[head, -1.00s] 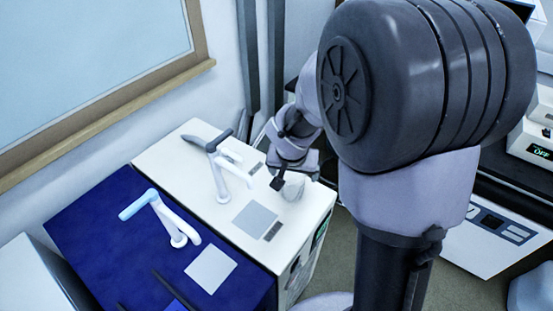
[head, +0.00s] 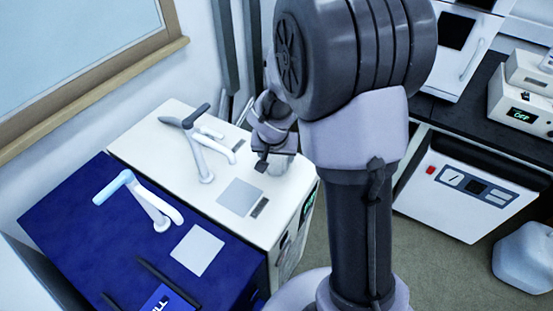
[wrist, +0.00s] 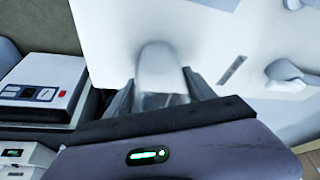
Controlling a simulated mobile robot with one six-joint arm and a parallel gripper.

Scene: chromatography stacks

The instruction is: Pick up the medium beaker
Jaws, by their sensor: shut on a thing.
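A clear, whitish beaker (wrist: 160,68) stands between the two dark fingers of my gripper (wrist: 160,90) in the wrist view. The fingers press on its sides, and its lower part is hidden behind the gripper body. In the head view my gripper (head: 262,164) is over the right end of the white-topped chromatography stack (head: 150,135). The beaker is hard to make out there, mostly masked by the gripper and arm. I cannot tell whether the beaker touches the top or is slightly above it.
A white jointed arm fixture (head: 200,150) stands on the white top, left of my gripper. A grey square plate (head: 240,197) lies in front. A blue-topped stack (head: 80,220) with a similar fixture (head: 145,205) is nearer. A dark bench (head: 480,115) is at right.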

